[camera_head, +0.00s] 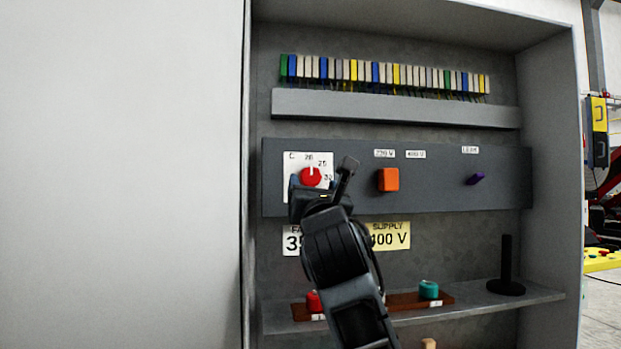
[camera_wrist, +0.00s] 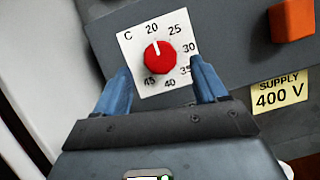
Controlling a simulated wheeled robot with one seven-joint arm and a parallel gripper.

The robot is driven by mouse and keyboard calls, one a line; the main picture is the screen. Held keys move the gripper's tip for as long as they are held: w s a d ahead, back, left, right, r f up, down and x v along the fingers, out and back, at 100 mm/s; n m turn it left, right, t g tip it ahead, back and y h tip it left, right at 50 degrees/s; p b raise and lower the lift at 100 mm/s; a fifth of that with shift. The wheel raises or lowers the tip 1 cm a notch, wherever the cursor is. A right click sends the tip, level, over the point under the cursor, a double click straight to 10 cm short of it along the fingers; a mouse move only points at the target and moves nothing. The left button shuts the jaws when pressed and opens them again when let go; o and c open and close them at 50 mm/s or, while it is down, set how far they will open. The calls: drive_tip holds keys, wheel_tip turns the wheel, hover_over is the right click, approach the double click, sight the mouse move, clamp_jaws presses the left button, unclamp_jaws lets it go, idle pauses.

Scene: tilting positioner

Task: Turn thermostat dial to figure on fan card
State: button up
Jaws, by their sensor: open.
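The thermostat dial is a round red knob (camera_head: 311,177) on a white scale plate (camera_head: 290,161) at the left of the grey panel. In the wrist view the knob (camera_wrist: 160,57) shows whole, its white mark pointing up near 20. The scale there reads C, 20, 25, 30, 35, 40, 45. My gripper (camera_wrist: 160,70) is open, its blue fingers either side of the plate's lower part, apart from the knob; contact cannot be told. In the head view my gripper (camera_head: 313,188) covers the plate's lower part. The fan card (camera_head: 291,240) shows "FA" and a 3; the rest is hidden behind my arm.
A yellow card (camera_head: 390,236) reads SUPPLY 400 V. Below, a shelf (camera_head: 470,303) holds red and teal buttons and a black post (camera_head: 506,265).

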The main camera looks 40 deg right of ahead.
sight(311, 179)
drive_tip(key=shift+x, duration=1.85)
drive_tip(key=shift+c, duration=0.5)
drive_tip(key=c, duration=1)
drive_tip(key=shift+o, duration=0.2)
drive_tip(key=shift+m+p, duration=0.35)
drive_tip(key=shift+m, duration=0.05)
